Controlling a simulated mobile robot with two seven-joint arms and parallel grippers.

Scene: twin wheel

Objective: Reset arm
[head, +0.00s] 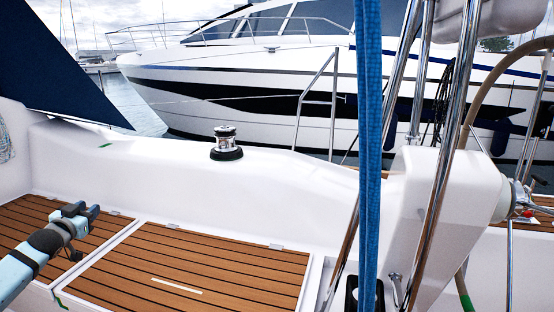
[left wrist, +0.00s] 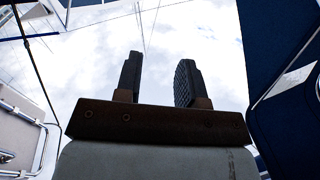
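My left gripper (head: 84,212) is at the lower left of the head view, above the slatted wooden seat. The left wrist view shows its two dark fingers (left wrist: 158,80) standing apart with only sky between them, so it is open and empty. My right gripper is in neither view.
A chrome and black winch (head: 226,143) stands on the white coaming (head: 180,165). Slatted wooden seats (head: 200,262) lie below it. A blue rope (head: 369,150) and steel tubes (head: 440,160) rise at centre right. A white motor yacht (head: 250,75) lies behind.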

